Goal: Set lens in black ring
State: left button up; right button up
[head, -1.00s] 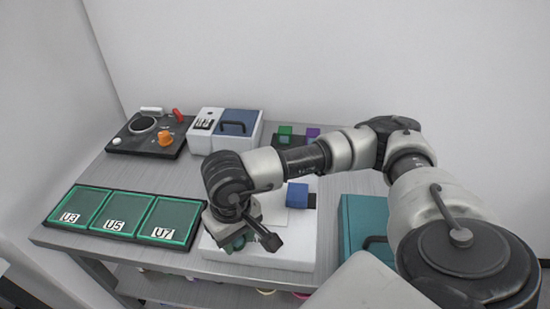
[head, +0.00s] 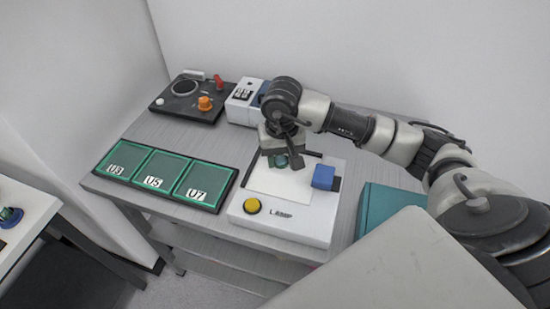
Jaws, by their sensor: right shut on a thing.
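My right gripper (head: 284,160) is over the back of the white lamp box (head: 262,232), pointing down. It is shut on a small greenish lens (head: 296,163), which is partly hidden by the fingers. Whether the lens touches the white plate under it, I cannot tell. The black ring (head: 184,87) lies on a dark panel (head: 187,110) at the back left of the table, well apart from the gripper, and looks empty. My left gripper is not in view.
Green trays U3 (head: 125,157), U5 (head: 155,168) and U7 (head: 204,177) lie at the front left. The lamp box bears a yellow button (head: 252,206) and a blue block (head: 323,177). A white and blue case (head: 243,103) stands behind; a teal case (head: 388,206) is at the right.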

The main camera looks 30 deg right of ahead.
jog(key=w+f, duration=0.1)
jog(key=w, duration=0.2)
jog(key=shift+w+f+p, duration=0.1)
jog(key=shift+f+p, duration=0.2)
jog(key=shift+f, duration=0.1)
notch_tip(320, 180, down, 4)
jog(key=shift+r+p, duration=0.1)
jog(key=shift+p, duration=0.85)
jog(key=shift+f, duration=0.2)
jog(key=shift+f+b, duration=0.2)
jog(key=shift+b, duration=0.1)
jog(key=o, duration=0.9)
jog(key=shift+r, duration=0.15)
